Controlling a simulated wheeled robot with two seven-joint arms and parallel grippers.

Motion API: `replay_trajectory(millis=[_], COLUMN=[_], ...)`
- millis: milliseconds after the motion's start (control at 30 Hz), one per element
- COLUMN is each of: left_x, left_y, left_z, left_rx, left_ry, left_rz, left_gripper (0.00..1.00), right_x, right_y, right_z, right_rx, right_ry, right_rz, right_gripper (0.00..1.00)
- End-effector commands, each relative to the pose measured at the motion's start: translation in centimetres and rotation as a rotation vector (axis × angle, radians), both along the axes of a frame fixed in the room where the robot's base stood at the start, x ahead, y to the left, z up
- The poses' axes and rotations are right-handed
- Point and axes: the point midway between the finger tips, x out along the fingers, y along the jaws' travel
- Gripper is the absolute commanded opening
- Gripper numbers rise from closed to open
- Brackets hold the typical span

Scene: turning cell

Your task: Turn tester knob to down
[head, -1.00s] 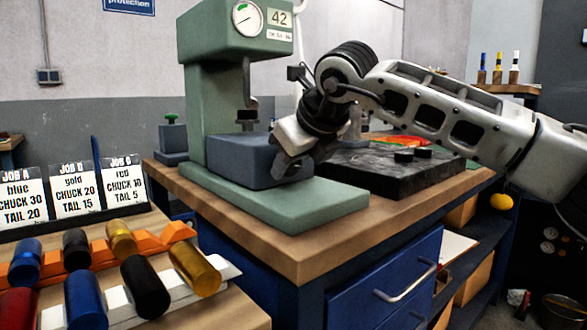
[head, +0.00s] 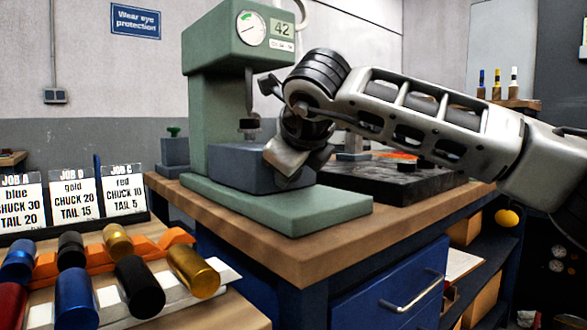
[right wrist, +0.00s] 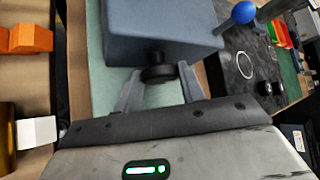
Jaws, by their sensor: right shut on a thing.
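The green tester (head: 212,90) stands on the wooden bench with a round dial (head: 251,28) and a "42" plate at its top. Its grey block (head: 235,168) sits on the green base under the spindle. In the right wrist view, a dark round knob (right wrist: 158,70) sticks out of the block's face (right wrist: 160,20). My right gripper (right wrist: 160,80) is shut on the knob, one finger on each side of it. In the head view, my right gripper (head: 286,168) is at the block's right front and hides the knob. My left gripper is not in view.
A black plate (head: 390,185) lies on the bench behind my right arm. Coloured cylinders (head: 138,285) rest on an orange and white rack at the lower left, by the job cards (head: 75,195). The front of the tester's base (head: 300,212) is clear.

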Motion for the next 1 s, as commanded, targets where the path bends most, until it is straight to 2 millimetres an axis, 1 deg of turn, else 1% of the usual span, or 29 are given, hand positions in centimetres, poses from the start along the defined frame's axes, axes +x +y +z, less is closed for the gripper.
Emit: replay_trajectory(millis=[167,200,233,533,667,767,1000], left_x=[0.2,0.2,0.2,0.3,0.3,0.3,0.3], left_y=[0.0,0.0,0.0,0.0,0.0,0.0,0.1], left_z=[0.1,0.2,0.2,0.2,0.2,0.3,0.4], left_rx=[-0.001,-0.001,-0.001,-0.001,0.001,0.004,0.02], left_ry=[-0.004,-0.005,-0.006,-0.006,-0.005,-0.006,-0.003], left_rz=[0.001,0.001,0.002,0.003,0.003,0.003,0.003], left_gripper=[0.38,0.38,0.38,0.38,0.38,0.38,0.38], right_x=[0.0,0.0,0.0,-0.1,-0.8,-2.1,-6.8], right_y=[0.0,0.0,0.0,0.0,-0.1,-0.2,-0.7], right_z=[0.0,0.0,0.0,0.0,0.7,1.7,5.1], right_rx=[0.0,0.0,0.0,0.0,0.002,0.002,0.0], right_ry=[0.001,0.001,0.001,0.001,0.0,-0.003,-0.004], right_rz=[0.001,0.001,0.001,0.001,0.001,0.002,0.002], right_gripper=[0.17,0.5,0.59,0.6,0.6,0.6,0.6])
